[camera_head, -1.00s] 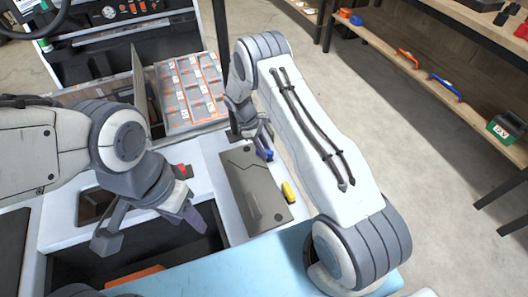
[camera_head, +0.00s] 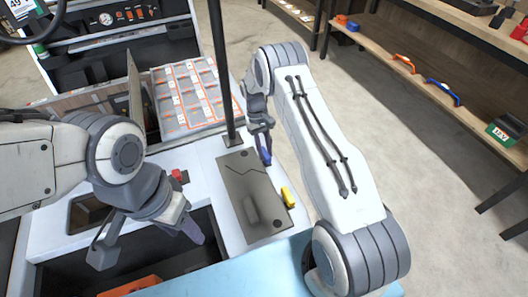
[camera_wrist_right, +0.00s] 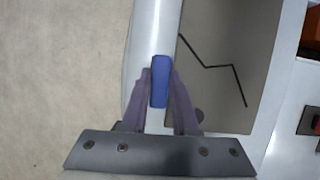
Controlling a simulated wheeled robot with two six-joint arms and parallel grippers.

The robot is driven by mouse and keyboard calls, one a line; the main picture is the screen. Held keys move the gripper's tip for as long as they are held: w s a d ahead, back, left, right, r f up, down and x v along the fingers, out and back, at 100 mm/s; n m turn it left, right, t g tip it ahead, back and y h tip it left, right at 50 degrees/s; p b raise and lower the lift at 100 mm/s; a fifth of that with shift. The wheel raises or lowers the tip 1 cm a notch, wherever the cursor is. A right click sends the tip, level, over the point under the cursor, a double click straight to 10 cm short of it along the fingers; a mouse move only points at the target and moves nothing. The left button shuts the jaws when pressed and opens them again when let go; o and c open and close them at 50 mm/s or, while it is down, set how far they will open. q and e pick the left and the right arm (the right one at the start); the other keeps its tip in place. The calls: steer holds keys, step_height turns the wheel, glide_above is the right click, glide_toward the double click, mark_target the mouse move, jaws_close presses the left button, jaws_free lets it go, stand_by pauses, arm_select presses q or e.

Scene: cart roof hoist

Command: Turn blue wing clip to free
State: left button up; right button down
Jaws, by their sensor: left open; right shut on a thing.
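The blue wing clip (camera_head: 265,158) sits at the right edge of the cart roof, beside the far end of a grey panel (camera_head: 248,190). My right gripper (camera_head: 264,140) is shut on the clip and hides part of it. In the right wrist view the clip (camera_wrist_right: 159,82) stands between the two purple fingers, lengthwise with them. A yellow clip (camera_head: 287,197) is at the panel's near right side. My left gripper (camera_head: 185,225) is open and empty over the dark opening on the left.
A black post (camera_head: 224,80) rises just beyond the panel. A partitioned orange-and-grey tray (camera_head: 190,95) lies behind. A red part (camera_head: 180,176) is near my left gripper. A light blue surface (camera_head: 235,270) is in front. Shelves (camera_head: 430,85) stand at the right.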

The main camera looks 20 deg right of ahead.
steer(key=shift+m, duration=0.4)
steer(key=c, duration=0.7)
jaws_free()
steer(key=v, duration=1)
steer(key=shift+d+r, duration=0.15)
steer(key=shift+r, duration=0.15)
